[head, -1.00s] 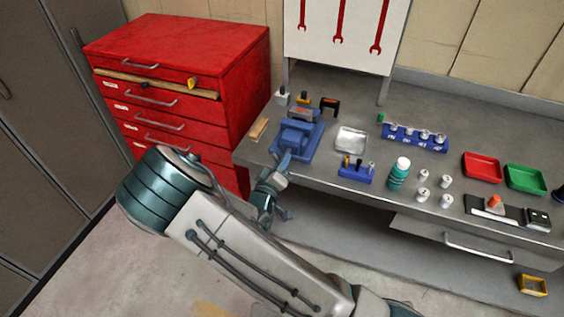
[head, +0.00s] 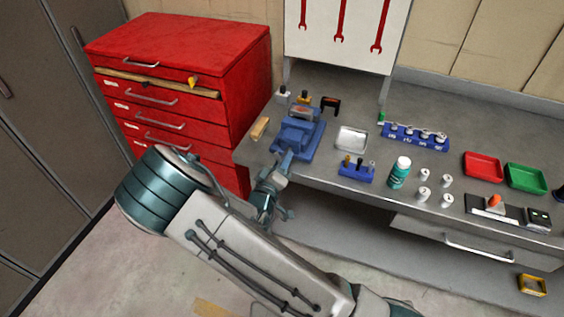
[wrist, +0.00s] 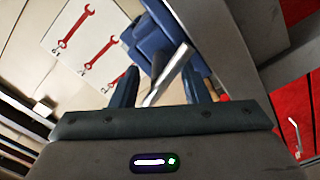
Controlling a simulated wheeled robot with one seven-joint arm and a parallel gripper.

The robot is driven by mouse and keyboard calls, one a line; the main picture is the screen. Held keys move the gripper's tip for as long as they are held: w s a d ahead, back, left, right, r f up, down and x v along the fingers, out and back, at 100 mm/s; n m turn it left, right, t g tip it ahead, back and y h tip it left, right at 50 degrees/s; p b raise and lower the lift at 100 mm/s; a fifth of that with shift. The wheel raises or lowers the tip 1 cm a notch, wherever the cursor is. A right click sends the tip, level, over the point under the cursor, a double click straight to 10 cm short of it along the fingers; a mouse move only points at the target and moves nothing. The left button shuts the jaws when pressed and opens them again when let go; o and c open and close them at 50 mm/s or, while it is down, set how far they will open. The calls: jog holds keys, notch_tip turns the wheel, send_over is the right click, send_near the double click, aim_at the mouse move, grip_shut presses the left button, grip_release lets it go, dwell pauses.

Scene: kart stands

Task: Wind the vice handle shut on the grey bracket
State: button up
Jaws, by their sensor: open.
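The blue vice (head: 299,134) stands at the left front of the grey workbench, and it also shows in the wrist view (wrist: 165,35). The grey bracket (head: 301,112) is at the top of the vice, seen only small. The metal vice handle (wrist: 168,74) slants between the two fingers of my gripper (wrist: 160,88) in the wrist view. The fingers are apart on either side of it; I cannot tell whether either one touches it. In the head view my gripper (head: 284,164) is at the bench's front edge, just below the vice, and hides the handle's end.
A metal tray (head: 351,139) and a blue tool holder (head: 356,169) stand right of the vice. A wooden block (head: 260,128) lies left of it. A red drawer cabinet (head: 181,80) stands close on the left.

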jog(key=b+v, duration=0.2)
jog(key=v, duration=1.1)
jog(key=shift+s, duration=0.3)
jog(key=shift+w, duration=0.15)
jog(key=w+m+g+y, duration=0.4)
jog(key=w+g, duration=0.1)
jog(key=g, duration=0.1)
jog(key=s+d+r+m+g+y, duration=0.1)
jog(key=s+d+r+g+y, duration=0.4)
jog(key=r, duration=0.5)
jog(key=s+d+r+m+g+h, duration=0.1)
jog(key=s+d+r, duration=0.2)
jog(key=s+d, duration=0.3)
jog(key=s+d+r+m+g+h, duration=0.1)
jog(key=s+d+r+g, duration=0.1)
jog(key=s+d, duration=0.5)
jog(key=shift+d+r+h, duration=0.4)
jog(key=shift+d+r, duration=0.15)
jog(key=shift+d, duration=0.7)
